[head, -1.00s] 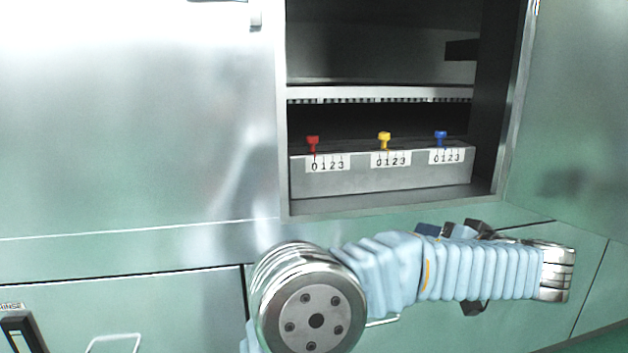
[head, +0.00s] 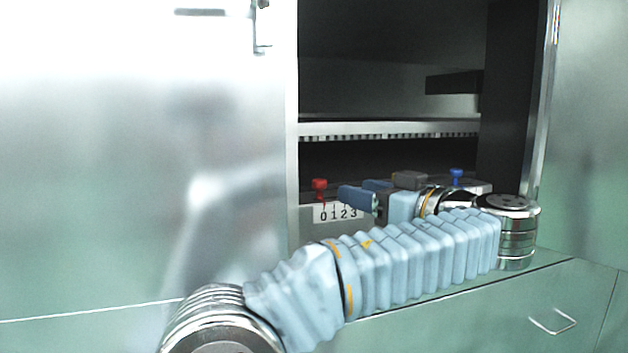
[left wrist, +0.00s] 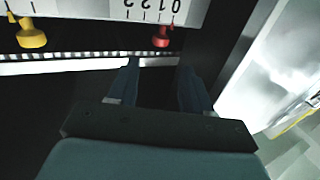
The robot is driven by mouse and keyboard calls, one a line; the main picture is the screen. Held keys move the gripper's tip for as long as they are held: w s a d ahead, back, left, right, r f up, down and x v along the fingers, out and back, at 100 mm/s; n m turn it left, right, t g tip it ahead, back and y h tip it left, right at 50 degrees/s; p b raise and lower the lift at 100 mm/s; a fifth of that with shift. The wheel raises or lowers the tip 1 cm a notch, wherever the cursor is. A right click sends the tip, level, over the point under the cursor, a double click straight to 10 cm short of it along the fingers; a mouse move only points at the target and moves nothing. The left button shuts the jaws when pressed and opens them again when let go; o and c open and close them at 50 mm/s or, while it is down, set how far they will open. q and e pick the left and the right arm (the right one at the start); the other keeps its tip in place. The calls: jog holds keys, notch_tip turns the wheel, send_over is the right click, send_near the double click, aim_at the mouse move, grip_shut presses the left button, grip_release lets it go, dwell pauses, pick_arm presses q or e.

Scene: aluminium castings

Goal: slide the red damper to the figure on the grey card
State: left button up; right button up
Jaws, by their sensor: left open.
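The red damper (head: 320,185) is a small red knob at the left of the metal control box, by the 0 of its white 0-to-3 scale (head: 338,213). In the left wrist view the red damper (left wrist: 162,38) shows upside down, just beyond the fingertips and roughly between their lines. My left gripper (head: 357,190) is open and empty, just right of the red damper and apart from it. Its two dark fingers also show in the left wrist view (left wrist: 158,68). I cannot make out a grey card in either view. My right gripper is out of view.
The blue knob (head: 456,175) stands farther right on the box. The yellow knob (left wrist: 32,34) shows in the left wrist view; my arm hides it in the head view. The cabinet opening has a left frame edge (head: 292,150) and a shelf lip (head: 390,128) above the knobs.

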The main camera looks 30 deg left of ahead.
aim_at(324, 182)
pick_arm(q)
jog(key=x, duration=1.1)
jog(key=shift+f+p, duration=0.1)
jog(key=shift+p, duration=0.25)
jog(key=shift+c, duration=0.2)
grip_shut()
